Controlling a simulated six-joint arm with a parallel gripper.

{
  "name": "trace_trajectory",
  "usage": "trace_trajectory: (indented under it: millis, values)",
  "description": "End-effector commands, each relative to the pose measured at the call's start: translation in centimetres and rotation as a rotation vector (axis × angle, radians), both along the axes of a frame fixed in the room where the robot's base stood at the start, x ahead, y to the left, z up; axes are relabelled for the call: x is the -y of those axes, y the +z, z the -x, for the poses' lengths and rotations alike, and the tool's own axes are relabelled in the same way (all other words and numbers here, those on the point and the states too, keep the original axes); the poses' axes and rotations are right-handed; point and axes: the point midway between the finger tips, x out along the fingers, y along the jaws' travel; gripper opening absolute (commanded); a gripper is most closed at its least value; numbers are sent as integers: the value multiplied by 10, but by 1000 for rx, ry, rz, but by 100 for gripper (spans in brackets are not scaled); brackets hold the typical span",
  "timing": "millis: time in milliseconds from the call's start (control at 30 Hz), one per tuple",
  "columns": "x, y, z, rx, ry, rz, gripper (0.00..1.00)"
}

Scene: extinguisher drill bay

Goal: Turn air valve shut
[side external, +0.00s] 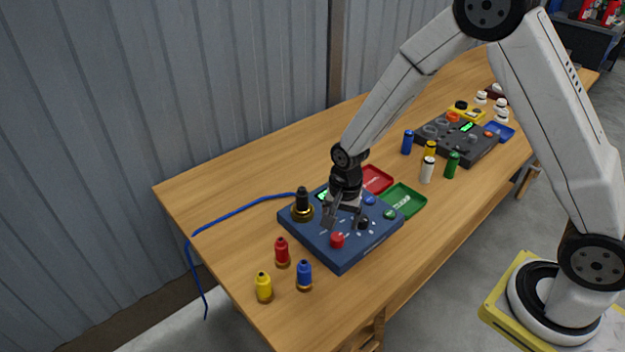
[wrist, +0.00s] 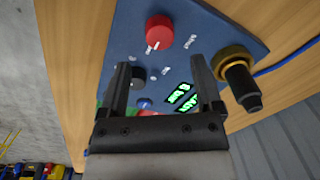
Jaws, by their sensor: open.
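A blue control box (side external: 329,258) stands on the wooden table. It carries a red knob (side external: 337,240) with a white pointer line, which also shows in the wrist view (wrist: 159,29). A black knob (side external: 363,223) sits beside it, partly behind a finger in the wrist view (wrist: 136,72). A brass fitting with a black top (side external: 302,207) stands at the box's left corner. I cannot tell for sure which of these is the air valve. My gripper (side external: 343,220) is open and empty above the box, pointing down. The red knob lies beyond its fingertips (wrist: 161,60).
A blue hose (side external: 240,207) runs from the box over the table edge. Red (side external: 282,252), yellow (side external: 264,287) and blue (side external: 304,275) bottles stand in front. A red tray (side external: 377,179) and green tray (side external: 412,201) adjoin the box. A dark box (side external: 480,147) stands farther back.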

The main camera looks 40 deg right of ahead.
Motion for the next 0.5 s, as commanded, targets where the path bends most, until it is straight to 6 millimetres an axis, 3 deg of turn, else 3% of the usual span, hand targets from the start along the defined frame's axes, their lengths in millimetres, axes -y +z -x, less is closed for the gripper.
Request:
trace_trajectory:
  millis: [500]
  values:
    - [-1,-48,-1,-1,0,1,83]
